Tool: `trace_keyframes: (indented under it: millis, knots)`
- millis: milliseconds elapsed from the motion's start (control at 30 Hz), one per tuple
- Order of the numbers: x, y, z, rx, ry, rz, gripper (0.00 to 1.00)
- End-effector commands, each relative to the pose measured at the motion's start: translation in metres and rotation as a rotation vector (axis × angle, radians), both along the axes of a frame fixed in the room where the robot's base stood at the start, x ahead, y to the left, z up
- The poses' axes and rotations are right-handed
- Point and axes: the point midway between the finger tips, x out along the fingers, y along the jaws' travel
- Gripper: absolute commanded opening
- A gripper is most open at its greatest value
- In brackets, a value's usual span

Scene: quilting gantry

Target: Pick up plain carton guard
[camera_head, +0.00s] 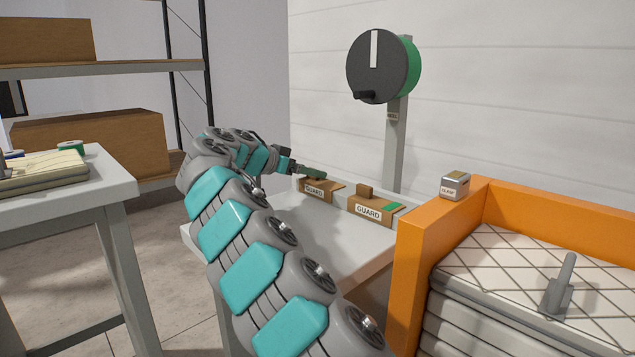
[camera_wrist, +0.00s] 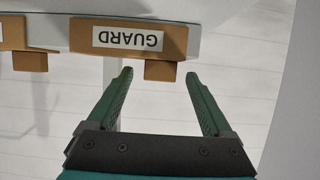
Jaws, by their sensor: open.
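Two brown cartons labelled GUARD stand at the back edge of a white table (camera_head: 330,232). The left one, the plain carton guard (camera_head: 318,190), shows no green strip; the other carton (camera_head: 370,209) has a green strip on top. In the wrist view, upside down, the plain carton guard (camera_wrist: 90,36) is ahead, its small brown tab (camera_wrist: 160,70) lying between my fingertips in the picture. The other carton (camera_wrist: 12,32) is partly cut off at left. My gripper (camera_wrist: 159,76) is open and empty. In the head view, my gripper (camera_head: 311,172) hides the plain carton's tab.
An orange frame (camera_head: 415,250) around a quilted stack stands at right, with a small metal block (camera_head: 455,186) on its corner. A post (camera_head: 396,145) with a dark round dial (camera_head: 377,65) rises behind the cartons. Another table (camera_head: 110,190) and shelving (camera_head: 110,70) are at left.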

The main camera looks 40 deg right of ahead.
Motion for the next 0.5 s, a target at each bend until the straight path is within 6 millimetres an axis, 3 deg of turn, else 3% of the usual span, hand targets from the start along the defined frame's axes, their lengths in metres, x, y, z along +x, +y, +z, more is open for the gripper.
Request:
trace_keyframes:
  millis: [200, 500]
  knots:
    - [0.0, -0.0002, -0.0004, 0.0, 0.0, 0.0, 0.83]
    - [0.0, 0.0, -0.0003, 0.0, 0.0, 0.0, 0.49]
